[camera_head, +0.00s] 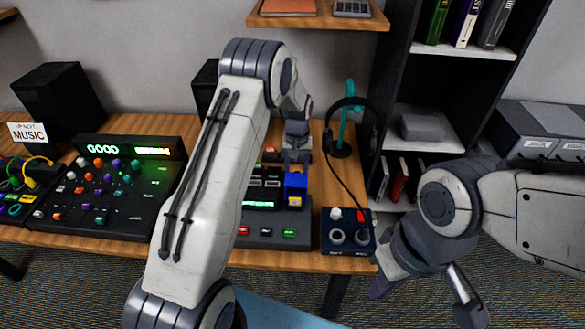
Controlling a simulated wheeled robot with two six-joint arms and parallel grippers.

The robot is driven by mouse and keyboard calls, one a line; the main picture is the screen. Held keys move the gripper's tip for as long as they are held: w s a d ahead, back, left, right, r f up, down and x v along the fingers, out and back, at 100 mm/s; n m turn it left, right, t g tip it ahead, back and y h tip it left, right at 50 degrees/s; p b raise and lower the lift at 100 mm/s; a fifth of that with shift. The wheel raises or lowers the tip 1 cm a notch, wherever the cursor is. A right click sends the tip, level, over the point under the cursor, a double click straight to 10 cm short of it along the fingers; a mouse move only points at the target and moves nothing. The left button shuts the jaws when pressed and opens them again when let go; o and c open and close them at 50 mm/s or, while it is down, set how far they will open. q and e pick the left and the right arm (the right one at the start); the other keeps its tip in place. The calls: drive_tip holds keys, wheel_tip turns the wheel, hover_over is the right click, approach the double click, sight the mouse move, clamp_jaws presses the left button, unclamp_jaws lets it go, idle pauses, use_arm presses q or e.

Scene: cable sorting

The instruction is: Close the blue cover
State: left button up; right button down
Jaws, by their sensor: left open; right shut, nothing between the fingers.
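The blue cover (296,187) stands up at the right side of a dark device (272,222) on the desk. It looks raised, and its hinge is too small to make out. My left gripper (295,160) is open just behind and above the blue cover, pointing down. A gap or contact between them cannot be told. My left arm hides the left part of the device. My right gripper (380,284) is shut and empty at the lower right, off the desk's front edge and away from the cover.
A small box with knobs and a red switch (347,232) sits right of the device. A headset on a teal stand (349,120) stands behind it. A mixer panel (120,180) is at left. A dark shelf (430,90) stands at right.

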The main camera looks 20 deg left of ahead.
use_arm(q)
drive_tip(key=shift+c, duration=0.2)
clamp_jaws()
drive_tip(key=shift+a, duration=0.15)
idle(0.9)
